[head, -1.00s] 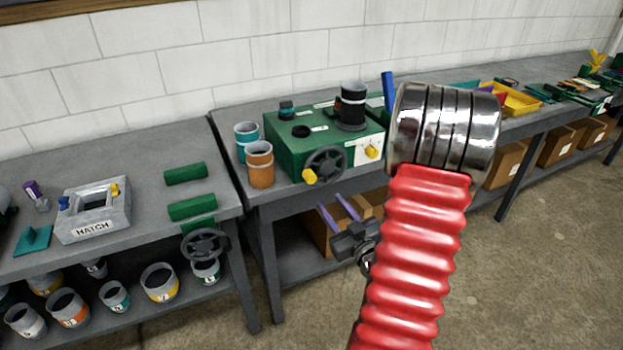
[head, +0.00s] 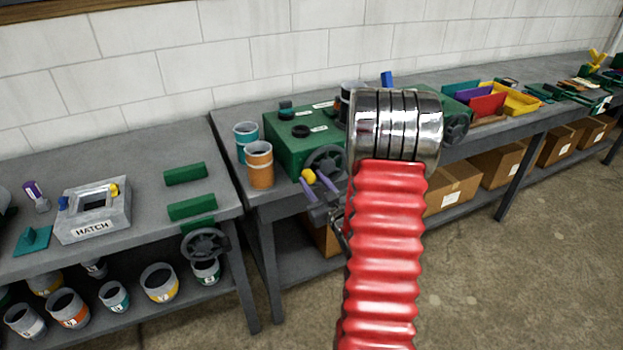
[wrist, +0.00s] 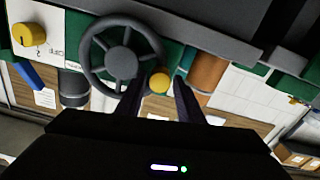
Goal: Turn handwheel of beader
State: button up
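A green box-shaped machine (head: 285,143), which I take for the beader, stands on the middle bench. Its grey handwheel (head: 326,160) is on the front face, and it fills the upper middle of the wrist view (wrist: 121,60). A yellow crank knob (head: 308,176) sticks out from the wheel's rim; it also shows in the wrist view (wrist: 159,81). My gripper (head: 316,183) is open in front of the wheel. In the wrist view its two purple fingers (wrist: 159,92) point at the knob, one on each side, with gaps between. My arm hides the machine's right part.
Teal and orange cans (head: 259,166) stand close left of the machine. Another green machine with a dark wheel (head: 456,127) is to the right. A separate grey wheel (head: 205,245) is at the left bench's front. Cardboard boxes (head: 453,186) sit on the lower shelf.

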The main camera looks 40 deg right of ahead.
jog(key=shift+x, duration=0.9)
jog(key=shift+c, duration=0.2)
grip_shut()
jog(key=shift+d, duration=0.15)
